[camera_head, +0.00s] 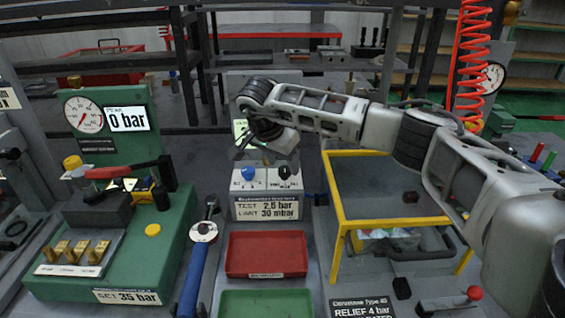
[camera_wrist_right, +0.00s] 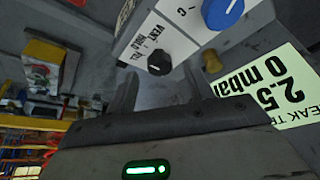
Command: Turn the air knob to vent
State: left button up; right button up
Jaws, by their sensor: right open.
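The black air knob (camera_wrist_right: 160,63) sits on a white plate with VENT and other lettering beside it in the right wrist view. It also shows in the head view (camera_head: 285,171), right of the blue knob (camera_head: 248,173). The way its pointer faces is too small to tell. My right gripper (camera_head: 265,152) is open and empty above the knob panel. In the right wrist view its fingers (camera_wrist_right: 162,80) lie either side of the black knob's line, apparently apart from it. My left gripper is not in view.
A lit yellow-green display (camera_wrist_right: 275,95) stands close to the right gripper. A red tray (camera_head: 265,254) and green tray (camera_head: 266,302) lie in front of the knobs. A blue-handled tool (camera_head: 195,265) lies left, a yellow-framed stand (camera_head: 334,205) right.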

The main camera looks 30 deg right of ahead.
jog(key=shift+w+d+f, duration=0.1)
jog(key=shift+d+f, duration=0.15)
jog(key=shift+f, duration=0.45)
jog(key=c, duration=1)
jog(key=shift+m, duration=0.3)
jog(key=m, duration=0.1)
jog(key=m+g, duration=0.2)
jog(key=m, duration=0.1)
jog(key=shift+w+a, duration=0.1)
jog(key=shift+w, duration=0.15)
jog(key=shift+w+m+g, duration=0.1)
jog(key=shift+m+g, duration=0.6)
jog(key=shift+m, duration=1.5)
